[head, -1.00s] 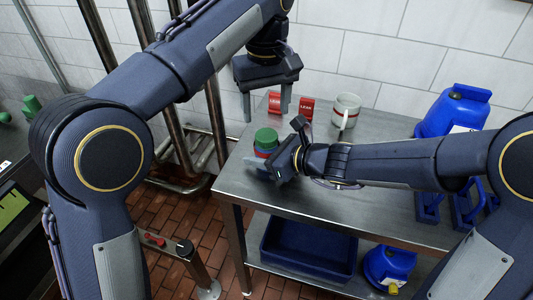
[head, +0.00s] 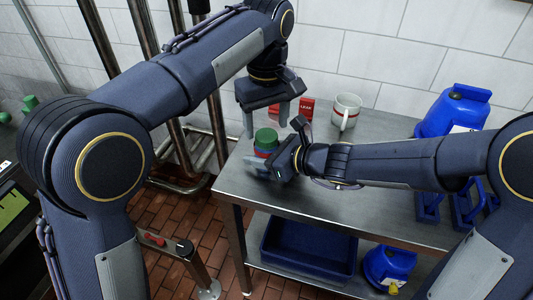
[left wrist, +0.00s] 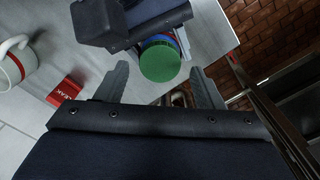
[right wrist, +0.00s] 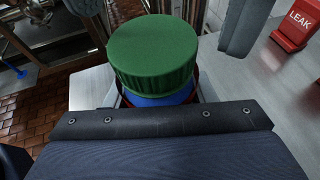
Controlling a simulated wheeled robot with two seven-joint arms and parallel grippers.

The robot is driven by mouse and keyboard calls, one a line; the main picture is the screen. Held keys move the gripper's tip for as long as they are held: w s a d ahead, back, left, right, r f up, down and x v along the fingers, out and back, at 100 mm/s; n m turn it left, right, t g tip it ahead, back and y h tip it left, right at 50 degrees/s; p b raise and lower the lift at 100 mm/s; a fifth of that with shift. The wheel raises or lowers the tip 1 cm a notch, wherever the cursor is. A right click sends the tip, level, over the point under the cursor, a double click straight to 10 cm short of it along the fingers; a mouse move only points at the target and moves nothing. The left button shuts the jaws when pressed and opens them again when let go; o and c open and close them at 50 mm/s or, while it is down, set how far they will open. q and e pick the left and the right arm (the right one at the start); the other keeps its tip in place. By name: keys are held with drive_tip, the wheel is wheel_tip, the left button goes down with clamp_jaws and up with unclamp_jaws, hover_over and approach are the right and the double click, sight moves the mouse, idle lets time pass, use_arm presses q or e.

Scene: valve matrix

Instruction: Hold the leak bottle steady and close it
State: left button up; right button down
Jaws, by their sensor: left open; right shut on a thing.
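The leak bottle (head: 263,153) stands upright near the left end of the steel table, with a green cap (head: 266,136) on top and a blue body with a red band. My right gripper (head: 272,166) is shut on the bottle's body below the cap. In the right wrist view the cap (right wrist: 153,52) fills the middle and the fingers are mostly hidden. My left gripper (head: 268,129) is open, pointing down, its fingers just above and around the cap's sides. In the left wrist view the cap (left wrist: 160,62) lies beyond and between the open fingers (left wrist: 165,85).
A red LEAK block (head: 306,109) and a white mug (head: 346,112) stand at the back of the table (head: 300,200). A blue jug (head: 453,110) stands at the right. A blue bin (head: 308,250) is on the lower shelf. The tiled wall is close behind.

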use_arm(q)
drive_tip(key=shift+f, duration=1.2)
drive_tip(key=c, duration=1)
drive_tip(key=m, duration=0.3)
drive_tip(key=o, duration=1.1)
drive_tip(key=shift+r, duration=2.25)
